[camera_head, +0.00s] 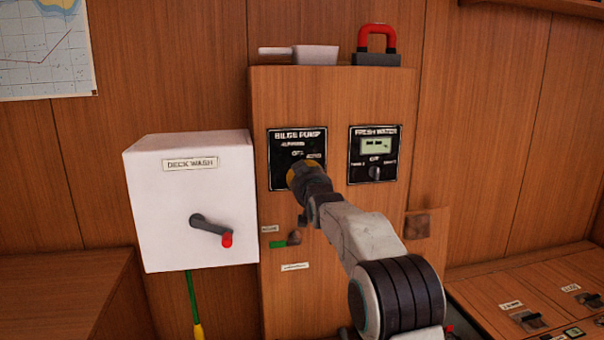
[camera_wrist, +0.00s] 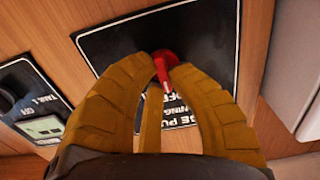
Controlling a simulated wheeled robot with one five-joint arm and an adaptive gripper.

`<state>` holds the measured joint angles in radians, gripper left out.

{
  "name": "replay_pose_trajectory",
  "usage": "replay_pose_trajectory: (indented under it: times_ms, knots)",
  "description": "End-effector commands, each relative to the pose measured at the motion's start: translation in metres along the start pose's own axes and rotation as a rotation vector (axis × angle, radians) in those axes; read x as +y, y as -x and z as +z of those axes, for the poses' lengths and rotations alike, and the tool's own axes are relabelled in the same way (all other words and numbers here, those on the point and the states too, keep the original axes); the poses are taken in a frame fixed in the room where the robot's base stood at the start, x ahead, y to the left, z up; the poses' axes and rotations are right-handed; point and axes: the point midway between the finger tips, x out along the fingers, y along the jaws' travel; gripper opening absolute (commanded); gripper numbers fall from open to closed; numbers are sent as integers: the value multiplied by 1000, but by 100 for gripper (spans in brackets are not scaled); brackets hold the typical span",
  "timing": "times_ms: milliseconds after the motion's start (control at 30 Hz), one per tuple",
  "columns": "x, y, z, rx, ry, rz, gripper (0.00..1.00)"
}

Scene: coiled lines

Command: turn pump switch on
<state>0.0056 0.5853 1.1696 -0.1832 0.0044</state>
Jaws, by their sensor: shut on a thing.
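The bilge pump panel (camera_head: 284,174) is a black plate on the wooden cabinet; it also shows in the wrist view (camera_wrist: 120,45). Its red switch (camera_wrist: 165,60) shows between my yellow fingertips in the wrist view. My gripper (camera_head: 302,172) is at the panel's lower right in the head view and hides the switch there. In the wrist view my gripper (camera_wrist: 164,74) is shut on the red switch. The switch's exact setting against the printed labels cannot be read.
A fresh water panel (camera_head: 375,155) with a small display and knob is just right. A white deck wash box (camera_head: 190,200) with a red-tipped handle is at left. A padlock-shaped thing (camera_head: 378,58) and a pale scoop-like thing (camera_head: 310,54) lie on the cabinet top.

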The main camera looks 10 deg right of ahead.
Motion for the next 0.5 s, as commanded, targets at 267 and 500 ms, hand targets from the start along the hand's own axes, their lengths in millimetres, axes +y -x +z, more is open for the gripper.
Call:
replay_pose_trajectory:
  times_ms: [267,500]
  knots:
    - [0,0,1,3,-93,-1,0]
    - [0,0,2,4,-291,-1,0]
